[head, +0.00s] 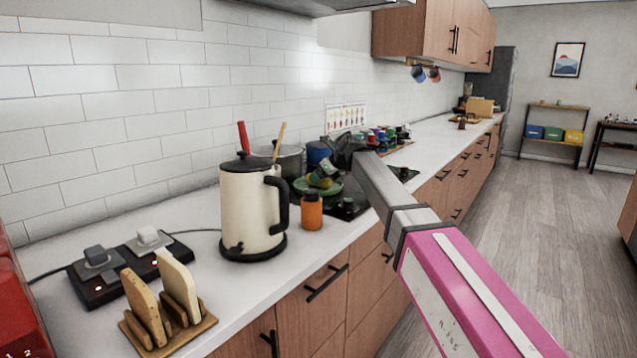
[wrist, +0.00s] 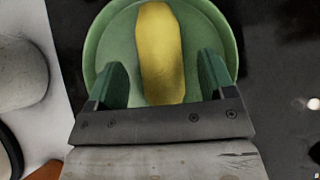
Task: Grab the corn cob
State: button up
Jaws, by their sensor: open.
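The corn cob (wrist: 160,50) is yellow and lies on a green plate (wrist: 100,35) in the wrist view. My gripper (wrist: 160,80) is open, with one green finger on each side of the cob's near part. Gaps show between the fingers and the cob, so they look apart from it. In the head view my gripper (head: 326,174) is over the green plate (head: 308,188) at the edge of the black stove. There the cob is mostly hidden by the gripper.
Behind are a grey pot (head: 290,158) and a blue pot (head: 318,152). A toast rack (head: 168,322) and power strip (head: 90,290) are at the near left. The wall runs along the back.

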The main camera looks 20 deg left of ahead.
jog(key=shift+x, duration=0.95)
jog(key=c, duration=1.1)
jog(key=shift+r, duration=0.1)
